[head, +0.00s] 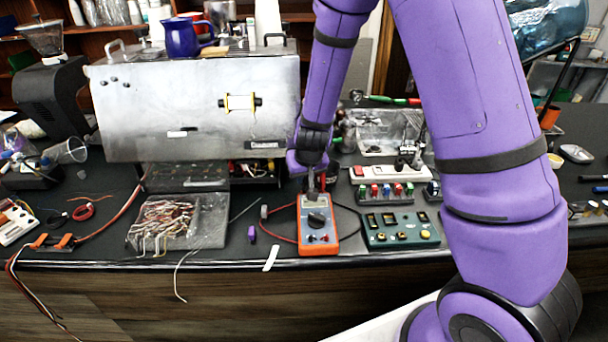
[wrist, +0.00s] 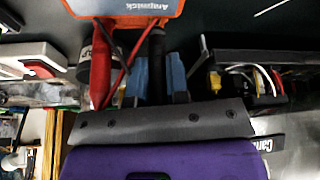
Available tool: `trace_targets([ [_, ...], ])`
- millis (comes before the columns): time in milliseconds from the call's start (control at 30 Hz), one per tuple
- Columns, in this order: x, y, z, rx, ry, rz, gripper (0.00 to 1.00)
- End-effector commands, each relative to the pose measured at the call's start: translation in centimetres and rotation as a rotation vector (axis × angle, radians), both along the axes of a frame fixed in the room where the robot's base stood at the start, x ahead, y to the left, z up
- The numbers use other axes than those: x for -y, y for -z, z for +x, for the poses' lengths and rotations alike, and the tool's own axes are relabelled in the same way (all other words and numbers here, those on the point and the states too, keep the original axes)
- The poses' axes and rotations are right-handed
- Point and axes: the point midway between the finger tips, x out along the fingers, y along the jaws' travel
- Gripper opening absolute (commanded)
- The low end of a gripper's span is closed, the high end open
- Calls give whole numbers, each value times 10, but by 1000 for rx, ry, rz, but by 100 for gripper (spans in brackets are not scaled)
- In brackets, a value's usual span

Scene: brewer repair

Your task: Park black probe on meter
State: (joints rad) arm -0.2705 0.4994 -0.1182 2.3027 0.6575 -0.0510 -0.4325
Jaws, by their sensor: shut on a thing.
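The orange and grey meter (head: 318,238) lies on the dark bench near its front edge; its end also shows at the top of the wrist view (wrist: 125,8). My gripper (head: 312,188) points down at the meter's far end. In the wrist view my gripper (wrist: 158,78), with blue finger pads, is shut on the black probe (wrist: 157,48), which lies close to the meter's end. The red probe (wrist: 101,68) is beside it, left of the fingers. Whether the black probe touches the meter is hard to tell. In the head view my gripper hides most of the probes.
A green box with knobs (head: 402,229) stands close right of the meter. A tray of bent tubes (head: 178,222) and a purple piece (head: 252,233) are left. The metal brewer housing (head: 200,105) rises behind. Red and black leads loop beside the meter.

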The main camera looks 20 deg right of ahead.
Motion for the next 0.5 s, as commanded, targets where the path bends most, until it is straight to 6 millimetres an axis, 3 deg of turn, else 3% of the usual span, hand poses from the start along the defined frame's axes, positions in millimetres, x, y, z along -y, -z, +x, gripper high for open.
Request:
trace_targets([
  [500, 0, 5, 0, 0, 0, 0, 0],
])
